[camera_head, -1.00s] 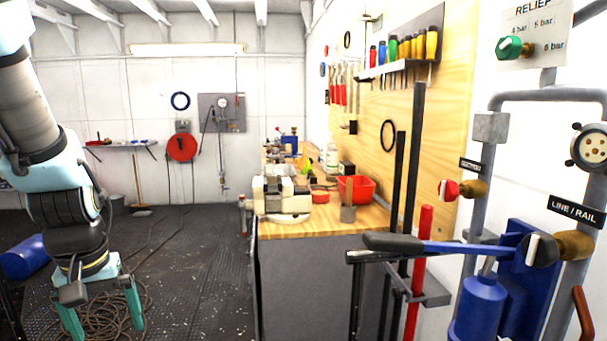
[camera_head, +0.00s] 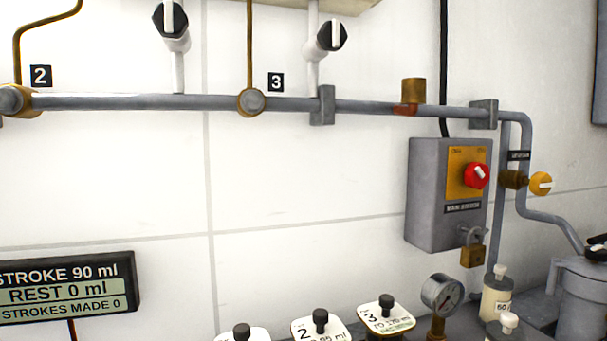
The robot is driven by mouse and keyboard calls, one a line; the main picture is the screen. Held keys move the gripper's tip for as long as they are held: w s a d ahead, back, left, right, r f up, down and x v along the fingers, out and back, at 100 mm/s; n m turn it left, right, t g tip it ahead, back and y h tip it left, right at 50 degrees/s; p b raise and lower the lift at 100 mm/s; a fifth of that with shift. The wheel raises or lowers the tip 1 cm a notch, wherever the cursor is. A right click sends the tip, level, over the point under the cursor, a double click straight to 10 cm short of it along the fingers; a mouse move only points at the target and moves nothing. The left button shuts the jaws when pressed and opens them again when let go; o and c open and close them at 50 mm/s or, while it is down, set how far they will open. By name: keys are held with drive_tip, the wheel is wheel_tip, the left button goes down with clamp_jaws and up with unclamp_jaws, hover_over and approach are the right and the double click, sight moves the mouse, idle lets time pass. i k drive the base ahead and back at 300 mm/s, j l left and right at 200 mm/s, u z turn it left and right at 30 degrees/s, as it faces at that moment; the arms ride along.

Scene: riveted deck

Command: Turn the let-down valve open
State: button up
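A valve with a round yellow knob (camera_head: 540,183) and a brass body (camera_head: 514,179) sits on the grey pipework at the right. A white bar marks the knob's face. A small black label (camera_head: 519,155) is above it; its lettering is too small to read surely, so I cannot confirm that this is the let-down valve. Whether it is open or shut is also unclear. My gripper is not in view.
Left of the valve is a grey box (camera_head: 430,200) with a red knob (camera_head: 477,175) and a padlock (camera_head: 473,254). Below stand a gauge (camera_head: 442,295), white-topped bottles (camera_head: 497,295) and a grey cylinder (camera_head: 584,300). Two black-and-white knobs (camera_head: 170,20) (camera_head: 332,35) are above the long pipe (camera_head: 150,102).

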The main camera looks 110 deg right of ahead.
sight(541, 184)
drive_tip(key=k+j+z, duration=0.35)
drive_tip(key=k+z, duration=0.15)
drive_tip(key=k+j+z, duration=0.1)
drive_tip(key=k+z, duration=0.35)
drive_tip(key=k, duration=0.05)
